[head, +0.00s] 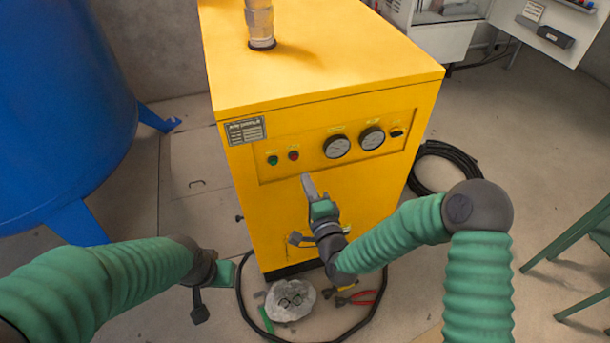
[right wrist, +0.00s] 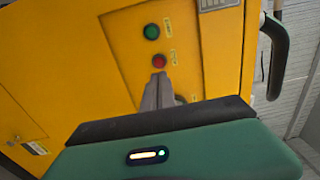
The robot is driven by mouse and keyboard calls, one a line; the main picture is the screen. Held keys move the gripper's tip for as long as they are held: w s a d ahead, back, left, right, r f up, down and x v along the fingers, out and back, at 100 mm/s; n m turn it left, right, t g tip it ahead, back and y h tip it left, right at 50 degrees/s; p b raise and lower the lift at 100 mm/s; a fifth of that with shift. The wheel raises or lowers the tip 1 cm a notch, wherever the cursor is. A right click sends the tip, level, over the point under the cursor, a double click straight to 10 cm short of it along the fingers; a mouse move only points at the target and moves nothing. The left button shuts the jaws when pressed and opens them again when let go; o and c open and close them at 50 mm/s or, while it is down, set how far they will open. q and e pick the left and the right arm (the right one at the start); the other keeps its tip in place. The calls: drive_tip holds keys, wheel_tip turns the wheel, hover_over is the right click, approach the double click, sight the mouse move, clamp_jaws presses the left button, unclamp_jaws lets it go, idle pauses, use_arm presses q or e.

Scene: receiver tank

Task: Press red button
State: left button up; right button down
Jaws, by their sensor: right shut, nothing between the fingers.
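The red button (head: 293,155) is on the front panel of the yellow cabinet (head: 330,200), just right of a green button (head: 272,160). In the right wrist view the red button (right wrist: 159,61) shows just beyond the fingertips, with the green button (right wrist: 151,31) above it. My right gripper (head: 307,180) is shut and empty, below and slightly right of the red button in the head view. In the right wrist view its fingertips (right wrist: 159,78) point at the button; I cannot tell whether they touch it. My left gripper (head: 199,312) is low at the left, away from the cabinet; its jaws are unclear.
Two gauges (head: 337,146) and a black switch (head: 397,132) are on the same panel. A blue tank (head: 60,110) stands at the left. A black hose, a pale bag (head: 290,300) and red-handled pliers (head: 357,298) lie on the floor. A green-framed stand (head: 570,240) is at the right.

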use_arm(q)
drive_tip(key=shift+w+a, duration=0.2)
use_arm(e)
drive_tip(key=v, duration=0.6)
drive_tip(key=shift+s+f, duration=0.2)
drive_tip(key=shift+s, duration=0.1)
use_arm(q)
drive_tip(key=shift+a, duration=0.25)
use_arm(e)
drive_tip(key=shift+a, duration=0.3)
